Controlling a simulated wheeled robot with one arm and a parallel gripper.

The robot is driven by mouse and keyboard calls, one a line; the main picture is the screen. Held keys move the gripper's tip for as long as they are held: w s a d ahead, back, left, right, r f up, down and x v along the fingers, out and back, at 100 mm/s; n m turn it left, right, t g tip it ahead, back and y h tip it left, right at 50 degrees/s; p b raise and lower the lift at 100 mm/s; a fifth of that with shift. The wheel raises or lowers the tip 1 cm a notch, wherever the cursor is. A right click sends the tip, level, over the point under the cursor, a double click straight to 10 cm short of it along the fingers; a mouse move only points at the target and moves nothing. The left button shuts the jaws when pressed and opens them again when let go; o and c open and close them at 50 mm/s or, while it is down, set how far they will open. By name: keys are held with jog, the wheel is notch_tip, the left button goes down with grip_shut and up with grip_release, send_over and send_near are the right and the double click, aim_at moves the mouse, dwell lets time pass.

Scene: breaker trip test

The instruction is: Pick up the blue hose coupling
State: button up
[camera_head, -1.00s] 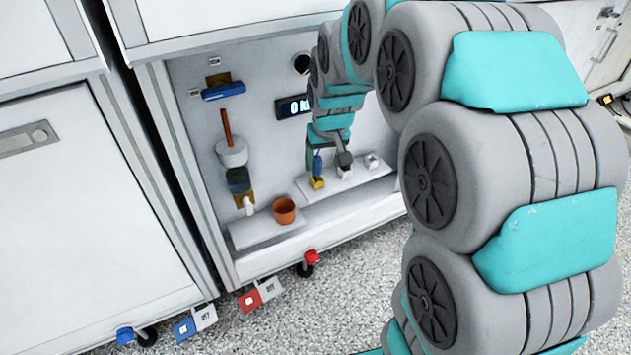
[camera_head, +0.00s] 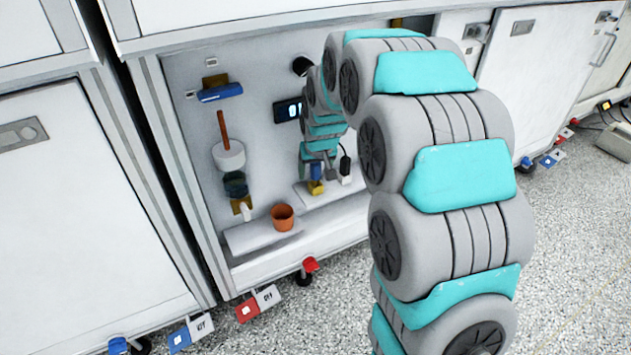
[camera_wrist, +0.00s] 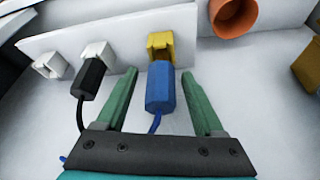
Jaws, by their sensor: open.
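The blue hose coupling (camera_wrist: 160,92) is a short blue cylinder with a thin blue hose trailing from its near end. Its far end meets a yellow socket block (camera_wrist: 160,46) on the white shelf; I cannot tell how deep it sits. My gripper (camera_wrist: 158,78) is open, its two green fingers on either side of the coupling, with a gap on each side. In the head view the coupling (camera_head: 316,171) shows small above the yellow block (camera_head: 316,187), just below my gripper (camera_head: 318,160), whose fingers are hard to make out there.
A black plug (camera_wrist: 92,77) with a cord stands at a white socket (camera_wrist: 98,54), left of the gripper in the wrist view. Another white socket (camera_wrist: 48,66) is empty. An orange pot (camera_head: 282,217) sits on the lower ledge. A blue-handled fixture (camera_head: 220,93) is on the back panel.

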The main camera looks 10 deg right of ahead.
jog(key=shift+w+f, duration=0.15)
jog(key=shift+f, duration=0.25)
grip_shut()
dwell(0.4)
